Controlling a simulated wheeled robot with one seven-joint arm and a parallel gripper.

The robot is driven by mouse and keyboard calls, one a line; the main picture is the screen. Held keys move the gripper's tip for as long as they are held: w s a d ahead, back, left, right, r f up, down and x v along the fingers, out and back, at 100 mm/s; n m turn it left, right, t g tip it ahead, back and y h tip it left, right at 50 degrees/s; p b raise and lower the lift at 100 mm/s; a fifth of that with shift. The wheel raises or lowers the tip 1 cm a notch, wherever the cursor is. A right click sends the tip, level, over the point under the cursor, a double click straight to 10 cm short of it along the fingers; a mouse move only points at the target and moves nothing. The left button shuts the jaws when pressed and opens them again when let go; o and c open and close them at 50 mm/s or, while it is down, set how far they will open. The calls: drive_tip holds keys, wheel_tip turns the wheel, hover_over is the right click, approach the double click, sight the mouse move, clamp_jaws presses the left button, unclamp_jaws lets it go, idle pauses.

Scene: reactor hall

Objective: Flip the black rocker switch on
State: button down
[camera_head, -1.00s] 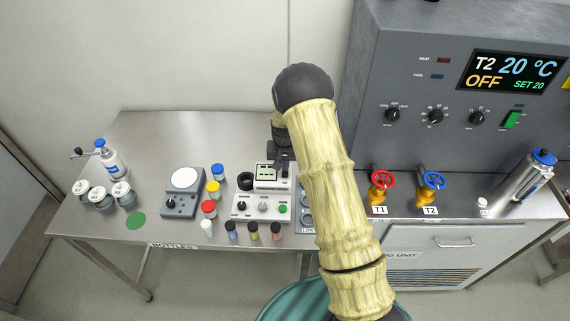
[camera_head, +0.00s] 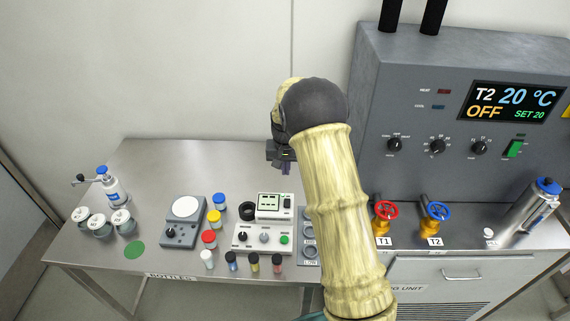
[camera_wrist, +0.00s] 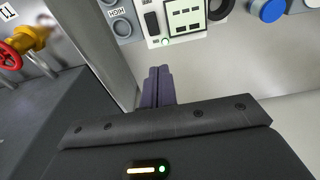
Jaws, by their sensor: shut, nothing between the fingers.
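The black rocker switch (camera_head: 287,201) is on the right side of the top face of a small white instrument (camera_head: 248,235) on the steel table. In the wrist view the rocker (camera_wrist: 152,22) shows as a dark upright bar beside the display window, with a small green indicator (camera_wrist: 165,41) near it. My gripper (camera_head: 286,168) is shut and empty, above and behind the instrument, apart from the switch. In the wrist view the closed fingers (camera_wrist: 158,72) point toward the instrument. I cannot tell the rocker's tilt.
Several capped bottles (camera_head: 219,202) and a grey scale (camera_head: 183,229) stand left of the instrument. A labelled rack (camera_head: 308,239) is at its right. The tall grey unit (camera_head: 455,65) with red (camera_head: 386,211) and blue valves (camera_head: 438,211) stands at the right. The back of the table is clear.

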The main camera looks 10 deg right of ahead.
drive_tip(key=r, duration=0.3)
drive_tip(key=shift+w+d, duration=0.15)
drive_tip(key=shift+d, duration=0.2)
drive_tip(key=s+r+n+t+b, duration=0.1)
drive_tip(key=s+n+b, duration=0.1)
drive_tip(key=s, duration=2.7)
drive_tip(key=shift+s+d+r+n+b, duration=0.2)
drive_tip(key=shift+d+r+n+b, duration=0.1)
drive_tip(key=shift+r+n, duration=0.1)
drive_tip(key=shift+w+a, duration=0.1)
